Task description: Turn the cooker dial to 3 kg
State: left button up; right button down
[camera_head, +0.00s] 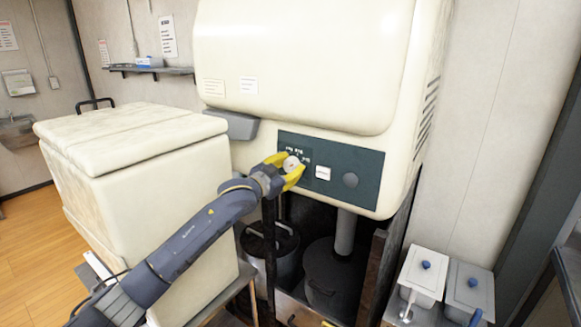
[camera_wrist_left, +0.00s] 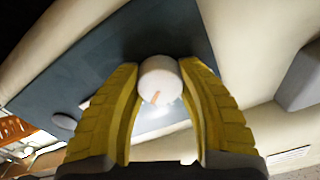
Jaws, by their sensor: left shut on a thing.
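The cooker dial (camera_head: 291,164) is a round white knob on the dark control panel (camera_head: 372,188) of the big cream cooker (camera_head: 300,55). Small white markings sit above it, too small to read. My left gripper (camera_head: 290,170) has its yellow fingers shut on the dial, one on each side. In the left wrist view the dial (camera_wrist_left: 160,80) sits between the fingertips (camera_wrist_left: 160,88), with an orange pointer line slanting on its face. My right gripper is not in view.
A white square button (camera_head: 323,173) and a dark round knob (camera_head: 350,180) are to the right on the panel. Dark pots (camera_head: 333,275) stand below the cooker. A cream chest (camera_head: 130,165) stands at left. Lidded containers (camera_head: 424,272) are at lower right.

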pick_arm(q)
jog(key=shift+m, duration=0.6)
jog(key=o, duration=1.4)
jog(key=shift+c, duration=0.2)
jog(key=v, duration=1.2)
